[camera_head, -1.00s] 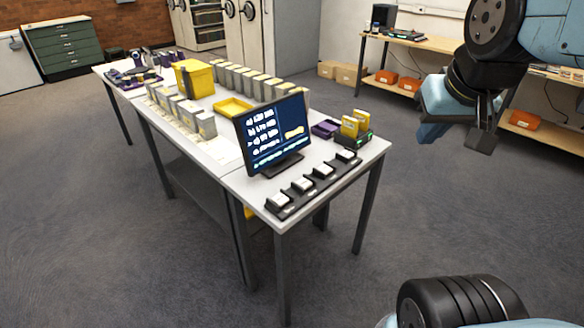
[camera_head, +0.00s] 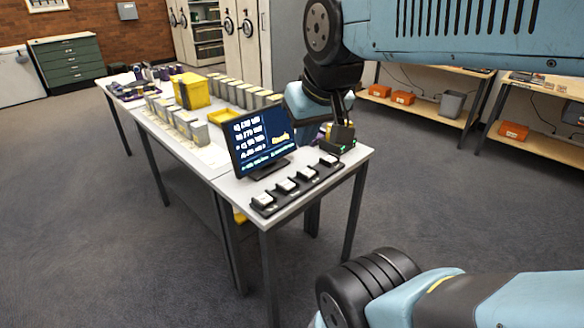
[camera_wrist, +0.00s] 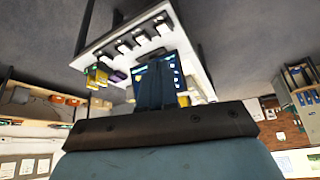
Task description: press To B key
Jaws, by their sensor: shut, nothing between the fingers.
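A black key strip (camera_head: 297,188) with several white keys lies along the near right edge of the white table. Its keys run from the nearest key (camera_head: 263,200) to the farthest key (camera_head: 328,160); their labels are too small to read, so I cannot tell which is To B. A monitor (camera_head: 258,138) with a lit screen stands behind the strip. My gripper (camera_head: 343,134) is shut and empty, in the air around the table's far right corner, and overlaps the yellow boxes there. In the wrist view, its closed fingers (camera_wrist: 156,66) overlap the monitor, and the key strip (camera_wrist: 131,47) appears upside down beyond.
Yellow boxes in a dark holder (camera_wrist: 97,78) stand near the strip's far end. A yellow tray (camera_head: 222,115), a yellow bin (camera_head: 194,92) and rows of grey boxes stand farther along the table. Shelving with orange boxes (camera_head: 514,131) is at the right. The floor in front is clear.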

